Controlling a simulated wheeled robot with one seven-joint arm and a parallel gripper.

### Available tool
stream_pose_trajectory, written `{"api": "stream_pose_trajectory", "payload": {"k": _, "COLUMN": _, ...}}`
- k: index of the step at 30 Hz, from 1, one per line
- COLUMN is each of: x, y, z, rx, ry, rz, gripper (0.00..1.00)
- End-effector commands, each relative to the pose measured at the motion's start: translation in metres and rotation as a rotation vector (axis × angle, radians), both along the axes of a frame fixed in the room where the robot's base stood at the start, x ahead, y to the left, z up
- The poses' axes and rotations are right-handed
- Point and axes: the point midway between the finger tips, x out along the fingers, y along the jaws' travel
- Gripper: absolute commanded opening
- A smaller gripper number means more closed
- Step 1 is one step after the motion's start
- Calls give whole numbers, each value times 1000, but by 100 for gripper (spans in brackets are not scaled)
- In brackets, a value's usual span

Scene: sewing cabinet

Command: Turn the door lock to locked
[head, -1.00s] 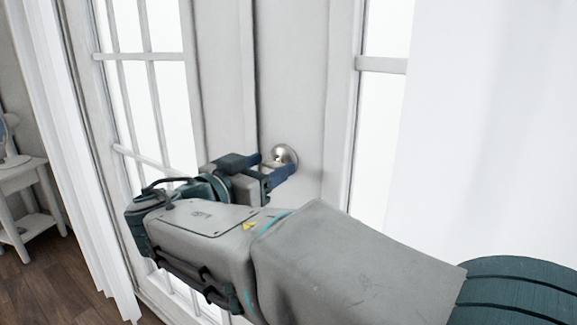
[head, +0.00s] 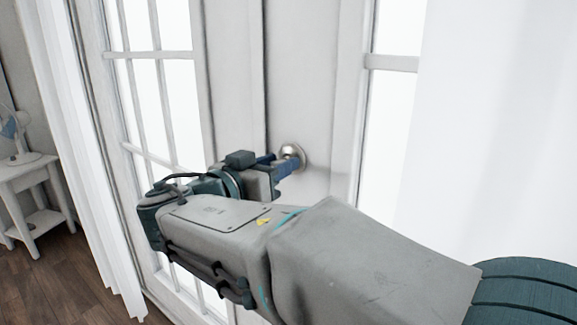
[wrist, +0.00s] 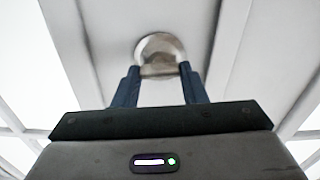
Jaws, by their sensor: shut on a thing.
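The door lock is a round silver fitting with a thumb-turn (head: 293,155) on the white door (head: 315,75). In the wrist view the lock (wrist: 160,50) is at the top centre, with the thumb-turn lying across the picture between the fingertips. My gripper (head: 284,163) is at the lock, its blue fingers reaching to it from the left. In the wrist view my gripper (wrist: 158,70) is shut on the thumb-turn, one finger at each end. In the head view the fingers hide part of the lock.
Glazed panes stand left (head: 160,60) and right (head: 398,30) of the lock. White curtains hang at the far left (head: 75,150) and the right (head: 490,120). A white side table (head: 28,172) with a fan (head: 18,135) stands at the left edge.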

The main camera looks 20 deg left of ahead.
Motion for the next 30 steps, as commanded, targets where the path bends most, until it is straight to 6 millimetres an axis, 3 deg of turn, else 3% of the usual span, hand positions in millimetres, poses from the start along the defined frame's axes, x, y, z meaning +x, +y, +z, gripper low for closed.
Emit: {"api": "stream_pose_trajectory", "payload": {"k": 30, "x": 1, "y": 3, "z": 0, "rx": -891, "ry": 253, "rz": -1, "gripper": 15}}
